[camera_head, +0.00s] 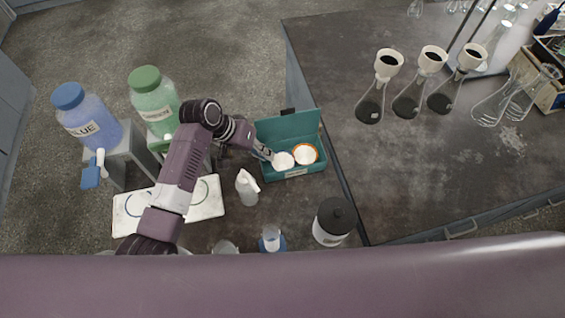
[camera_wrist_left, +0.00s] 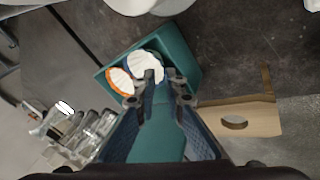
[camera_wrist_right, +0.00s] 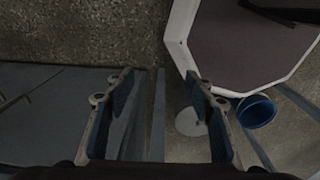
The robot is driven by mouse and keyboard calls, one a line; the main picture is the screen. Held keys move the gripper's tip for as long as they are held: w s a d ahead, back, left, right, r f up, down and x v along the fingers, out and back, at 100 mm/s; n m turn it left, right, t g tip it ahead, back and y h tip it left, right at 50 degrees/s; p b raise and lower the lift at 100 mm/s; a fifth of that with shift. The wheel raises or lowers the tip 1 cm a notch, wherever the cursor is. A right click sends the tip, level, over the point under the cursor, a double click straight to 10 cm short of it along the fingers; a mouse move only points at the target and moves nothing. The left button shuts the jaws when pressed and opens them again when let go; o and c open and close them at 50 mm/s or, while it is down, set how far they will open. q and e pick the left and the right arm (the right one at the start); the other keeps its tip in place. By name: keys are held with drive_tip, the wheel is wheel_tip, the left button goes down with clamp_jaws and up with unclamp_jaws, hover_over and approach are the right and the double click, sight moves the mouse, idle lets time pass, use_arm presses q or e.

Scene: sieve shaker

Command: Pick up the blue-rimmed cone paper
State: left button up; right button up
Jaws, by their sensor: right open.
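The blue-rimmed cone paper (camera_head: 283,161) is a white fluted cone in a teal open box (camera_head: 325,160), beside the orange-rimmed cone paper (camera_head: 305,154). In the left wrist view the blue-rimmed paper (camera_wrist_left: 146,63) lies just beyond my left fingertips, partly hidden by one finger. The orange-rimmed paper (camera_wrist_left: 119,82) is to its left. My left gripper (camera_head: 268,154) is at the box, close to the blue-rimmed paper; its fingers (camera_wrist_left: 162,80) are partly apart with teal showing between them. My right gripper (camera_wrist_right: 158,85) is open and empty, away from the box.
Blue (camera_head: 86,116) and green-capped (camera_head: 154,102) bottles stand at left. Several flasks with funnels (camera_head: 370,104) stand on the dark bench (camera_head: 430,180). The bench middle is clear.

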sight(275, 160)
use_arm(q)
drive_tip(key=p+x, duration=0.1)
drive_tip(key=x, duration=0.2)
drive_tip(key=shift+w+d+f, duration=0.1)
drive_tip(key=shift+d+f, duration=0.15)
drive_tip(key=shift+d, duration=0.05)
drive_tip(key=shift+w+d+f, duration=0.1)
drive_tip(key=shift+d+f, duration=0.1)
drive_tip(key=shift+f, duration=0.3)
use_arm(e)
drive_tip(key=shift+w+a+r, duration=0.1)
drive_tip(key=shift+a+r, duration=0.45)
drive_tip(key=shift+r, duration=0.15)
use_arm(q)
drive_tip(key=shift+c, duration=0.3)
use_arm(e)
drive_tip(key=shift+d, duration=0.1)
use_arm(q)
clamp_jaws()
use_arm(e)
drive_tip(key=shift+d, duration=0.15)
use_arm(q)
drive_tip(key=shift+r, duration=0.2)
